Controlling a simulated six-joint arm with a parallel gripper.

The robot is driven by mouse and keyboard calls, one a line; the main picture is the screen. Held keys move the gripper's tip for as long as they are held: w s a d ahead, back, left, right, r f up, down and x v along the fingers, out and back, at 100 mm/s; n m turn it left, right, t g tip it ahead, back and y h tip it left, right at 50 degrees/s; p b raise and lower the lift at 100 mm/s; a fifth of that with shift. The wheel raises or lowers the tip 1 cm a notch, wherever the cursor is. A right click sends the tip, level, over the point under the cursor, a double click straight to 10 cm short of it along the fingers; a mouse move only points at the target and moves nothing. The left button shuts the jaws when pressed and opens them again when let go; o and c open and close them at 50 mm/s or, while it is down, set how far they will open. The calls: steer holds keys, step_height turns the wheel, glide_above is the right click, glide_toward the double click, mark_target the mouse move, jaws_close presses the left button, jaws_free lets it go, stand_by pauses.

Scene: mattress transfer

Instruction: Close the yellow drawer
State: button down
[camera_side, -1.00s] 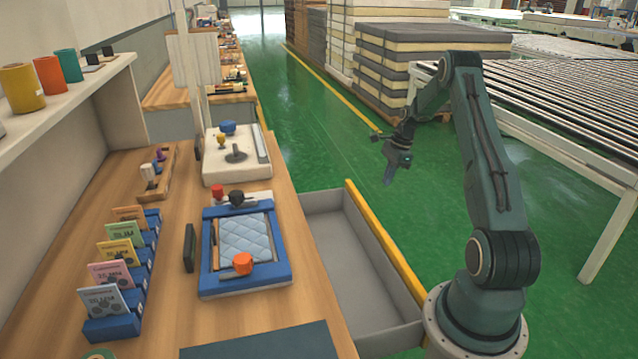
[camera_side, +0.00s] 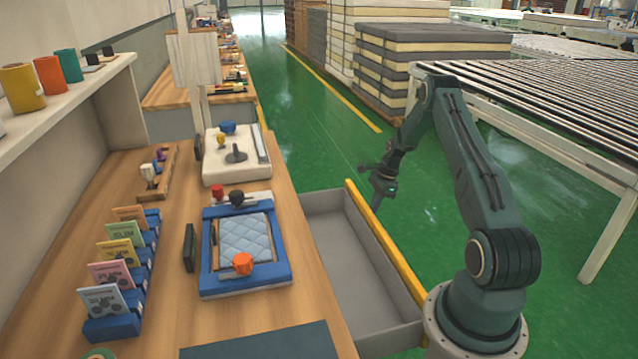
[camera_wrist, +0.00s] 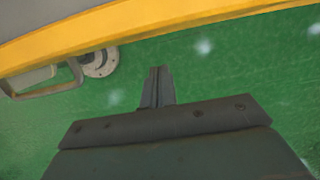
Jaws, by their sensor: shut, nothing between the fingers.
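The yellow drawer (camera_side: 384,243) is pulled out from the wooden bench, with a grey inside and a yellow front edge. In the side view my gripper (camera_side: 377,205) is shut and empty, pointing down on the outer side of the yellow front, near its far end. In the wrist view the yellow front (camera_wrist: 150,28) crosses the top, and the shut fingers (camera_wrist: 157,85) show below it with a strip of green floor between. A grey handle (camera_wrist: 45,84) shows at the left under the front.
The bench (camera_side: 170,260) holds a blue tray (camera_side: 285,275) with a quilted pad, a card rack (camera_side: 112,328) and a cream block (camera_side: 215,172). A roller conveyor (camera_side: 540,90) and mattress stacks (camera_side: 430,50) stand beyond. The green floor outside the drawer is clear.

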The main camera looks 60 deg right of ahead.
steer(key=shift+w+a+r, duration=0.1)
steer(key=shift+w+a, duration=0.95)
glide_above(318, 231)
steer(key=a, duration=0.1)
steer(key=shift+w, duration=0.35)
steer(key=shift+s, duration=0.1)
steer(key=shift+s+d, duration=0.35)
steer(key=shift+d, duration=0.1)
steer(key=shift+s+d+r, duration=0.15)
steer(key=shift+s+d, duration=0.9)
steer(key=v, duration=0.9)
steer(key=shift+r, duration=0.35)
